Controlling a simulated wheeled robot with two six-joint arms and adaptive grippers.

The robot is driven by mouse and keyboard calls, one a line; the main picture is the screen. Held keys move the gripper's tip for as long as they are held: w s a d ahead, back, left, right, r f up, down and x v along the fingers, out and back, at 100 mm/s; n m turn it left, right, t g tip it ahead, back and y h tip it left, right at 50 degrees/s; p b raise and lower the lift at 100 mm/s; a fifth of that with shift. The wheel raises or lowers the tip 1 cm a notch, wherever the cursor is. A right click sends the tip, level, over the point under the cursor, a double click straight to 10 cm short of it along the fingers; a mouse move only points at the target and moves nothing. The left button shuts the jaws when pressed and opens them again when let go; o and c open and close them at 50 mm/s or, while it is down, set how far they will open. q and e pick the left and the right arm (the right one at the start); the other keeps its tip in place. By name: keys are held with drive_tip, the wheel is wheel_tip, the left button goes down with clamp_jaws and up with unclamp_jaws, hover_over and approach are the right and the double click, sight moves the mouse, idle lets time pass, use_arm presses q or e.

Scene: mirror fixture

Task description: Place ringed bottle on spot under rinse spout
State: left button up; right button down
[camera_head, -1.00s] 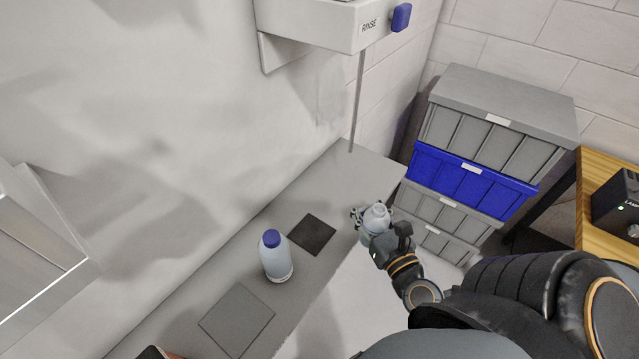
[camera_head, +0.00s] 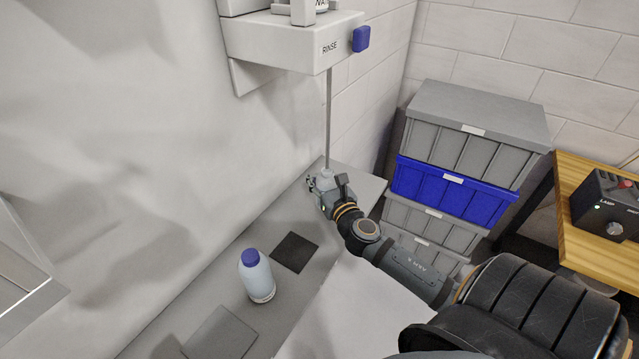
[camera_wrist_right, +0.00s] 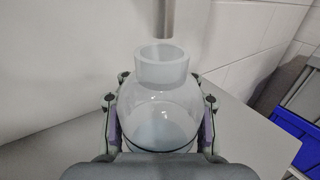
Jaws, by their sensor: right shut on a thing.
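A clear, uncapped bottle (camera_head: 327,177) with an open neck is held upright in my right gripper (camera_head: 319,188) at the far end of the grey counter. In the right wrist view the bottle (camera_wrist_right: 161,103) sits between both fingers of the shut gripper (camera_wrist_right: 160,128), with a dark line around its lower part. The metal rinse spout (camera_head: 328,115) hangs from the white RINSE unit (camera_head: 285,42). In the wrist view the spout end (camera_wrist_right: 167,20) is just above and slightly beyond the bottle's mouth. The bottle's base and the spot beneath are hidden. My left gripper is not in view.
A blue-capped bottle (camera_head: 257,277) stands on the counter (camera_head: 222,292) near a dark square (camera_head: 295,252) and a grey square (camera_head: 222,333). Stacked grey and blue crates (camera_head: 455,188) stand to the right. A wooden table (camera_head: 592,229) carries a black box (camera_head: 605,208).

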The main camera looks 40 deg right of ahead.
drive_tip(key=shift+f, duration=0.15)
wheel_tip(320, 180, down, 3)
drive_tip(key=shift+r+b, duration=0.1)
drive_tip(key=shift+b, duration=0.3)
drive_tip(key=shift+f, duration=0.45)
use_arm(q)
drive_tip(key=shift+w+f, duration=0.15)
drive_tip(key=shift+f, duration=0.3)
use_arm(e)
drive_tip(key=c, duration=0.7)
unclamp_jaws()
drive_tip(key=shift+r, duration=0.1)
drive_tip(key=shift+s, duration=0.15)
drive_tip(key=s+b, duration=0.1)
drive_tip(key=s, duration=0.1)
drive_tip(key=s+a+b, duration=0.1)
drive_tip(key=s, duration=0.2)
drive_tip(key=shift+f, duration=0.2)
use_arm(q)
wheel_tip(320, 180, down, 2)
use_arm(e)
drive_tip(key=s, duration=0.4)
drive_tip(key=s+a, duration=0.1)
drive_tip(key=s, duration=0.1)
drive_tip(key=shift+s+r, duration=0.3)
